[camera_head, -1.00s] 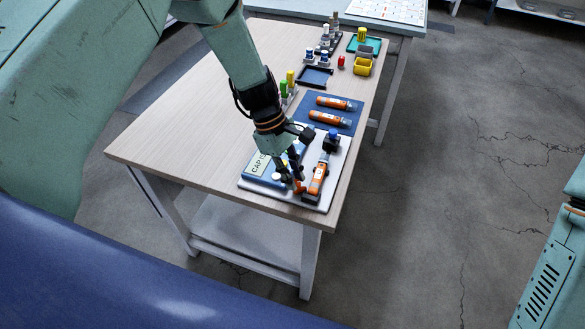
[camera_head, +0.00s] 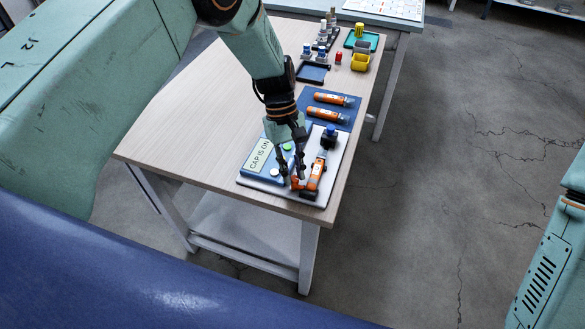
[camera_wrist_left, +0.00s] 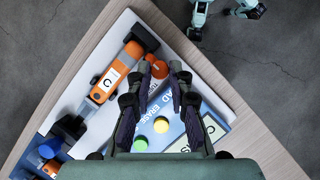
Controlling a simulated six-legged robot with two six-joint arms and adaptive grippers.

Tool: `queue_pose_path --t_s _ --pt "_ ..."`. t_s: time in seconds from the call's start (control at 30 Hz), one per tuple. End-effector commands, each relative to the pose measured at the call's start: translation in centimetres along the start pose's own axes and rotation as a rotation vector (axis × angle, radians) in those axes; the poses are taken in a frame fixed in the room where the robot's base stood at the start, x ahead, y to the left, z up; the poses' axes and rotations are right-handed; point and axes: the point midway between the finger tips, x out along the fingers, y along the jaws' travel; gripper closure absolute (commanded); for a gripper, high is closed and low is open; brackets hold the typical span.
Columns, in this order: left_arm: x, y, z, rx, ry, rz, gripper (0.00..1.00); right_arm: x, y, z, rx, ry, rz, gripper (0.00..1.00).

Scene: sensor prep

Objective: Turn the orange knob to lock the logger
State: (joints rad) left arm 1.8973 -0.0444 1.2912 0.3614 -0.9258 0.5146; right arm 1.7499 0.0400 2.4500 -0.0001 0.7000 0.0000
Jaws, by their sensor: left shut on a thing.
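The orange knob (camera_wrist_left: 160,69) sits between the fingertips of my left gripper (camera_wrist_left: 158,78) in the wrist view, beside the front end of the logger. In the head view my left gripper (camera_head: 293,180) reaches down to the knob (camera_head: 297,184) and partly hides it. The gripper is shut on the knob. The orange logger (camera_head: 316,175), marked C in the wrist view (camera_wrist_left: 108,82), lies in a dark holder on the white board (camera_head: 335,172). How far the knob is turned cannot be told. My right gripper does not show clearly.
A blue panel (camera_head: 262,175) beside the logger has a display reading CAP IS ON and coloured buttons. Two more orange loggers lie on a blue mat (camera_head: 345,121). Trays and a yellow bin (camera_head: 360,62) stand farther back.

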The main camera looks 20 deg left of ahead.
Motion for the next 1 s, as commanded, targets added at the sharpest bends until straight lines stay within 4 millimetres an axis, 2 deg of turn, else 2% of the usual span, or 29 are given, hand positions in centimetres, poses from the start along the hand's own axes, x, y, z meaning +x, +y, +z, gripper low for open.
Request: queue_pose_path --t_s 0.37,0.4,0.63,1.0 --pt "-0.06 0.02 -0.06 0.005 0.002 -0.001 1.0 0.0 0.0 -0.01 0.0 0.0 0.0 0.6" --pt "-0.06 0.02 -0.06 0.005 0.002 -0.001 0.78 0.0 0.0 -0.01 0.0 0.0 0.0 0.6" --pt "-0.04 0.02 -0.03 0.004 0.001 -0.001 0.58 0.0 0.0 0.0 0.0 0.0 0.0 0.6" --pt "-0.49 0.04 -0.04 0.004 0.001 0.0 0.57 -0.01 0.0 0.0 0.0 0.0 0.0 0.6"
